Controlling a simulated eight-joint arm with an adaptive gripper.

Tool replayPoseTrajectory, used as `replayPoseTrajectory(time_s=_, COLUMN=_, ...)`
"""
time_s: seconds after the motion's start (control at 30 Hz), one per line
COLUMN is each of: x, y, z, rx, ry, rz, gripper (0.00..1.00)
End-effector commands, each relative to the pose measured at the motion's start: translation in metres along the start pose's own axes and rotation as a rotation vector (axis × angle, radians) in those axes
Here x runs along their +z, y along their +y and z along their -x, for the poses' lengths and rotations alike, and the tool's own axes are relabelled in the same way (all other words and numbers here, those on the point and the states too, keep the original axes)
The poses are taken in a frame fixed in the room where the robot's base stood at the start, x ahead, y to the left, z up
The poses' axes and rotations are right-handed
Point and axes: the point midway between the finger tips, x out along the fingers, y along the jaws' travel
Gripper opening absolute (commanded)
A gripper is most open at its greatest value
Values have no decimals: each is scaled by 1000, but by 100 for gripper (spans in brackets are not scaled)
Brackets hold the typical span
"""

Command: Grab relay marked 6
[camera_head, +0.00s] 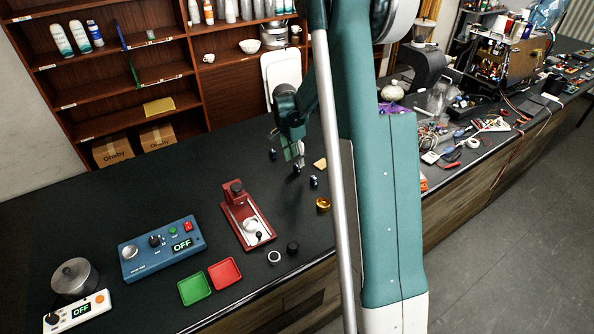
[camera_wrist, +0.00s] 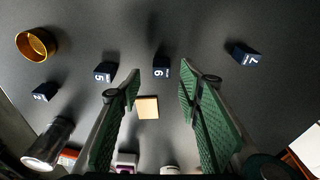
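The relay marked 6 (camera_wrist: 161,66) is a small dark blue block with a white number. In the wrist view it stands on the dark counter, in line with the gap between my fingertips and just beyond them in the picture. My gripper (camera_wrist: 160,79) is open with green ribbed pads and nothing held. In the head view my gripper (camera_head: 297,154) points down close above a small dark relay on the counter. Relay 5 (camera_wrist: 105,71) is left of relay 6, and relay 7 (camera_wrist: 246,54) is to its right. Another relay (camera_wrist: 44,91) lies further left, its number unclear.
A red press-like device (camera_head: 243,213), a blue control box (camera_head: 160,248), and green (camera_head: 194,288) and red (camera_head: 225,273) trays stand on the counter. Shelves (camera_head: 125,70) rise behind.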

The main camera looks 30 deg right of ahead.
Motion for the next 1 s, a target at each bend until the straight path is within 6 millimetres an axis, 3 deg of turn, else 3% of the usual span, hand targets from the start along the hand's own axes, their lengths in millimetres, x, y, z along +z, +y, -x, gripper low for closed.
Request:
replayPoseTrajectory(time_s=0.27, x=0, y=0, z=-8, rx=0, ry=0, rz=0, gripper=35)
replayPoseTrajectory(time_s=0.7, x=-1, y=-2, z=-48, rx=0, ry=0, rz=-1, gripper=35)
replayPoseTrajectory(time_s=1.0, x=-1, y=-2, z=-52, rx=0, ry=0, rz=0, gripper=35)
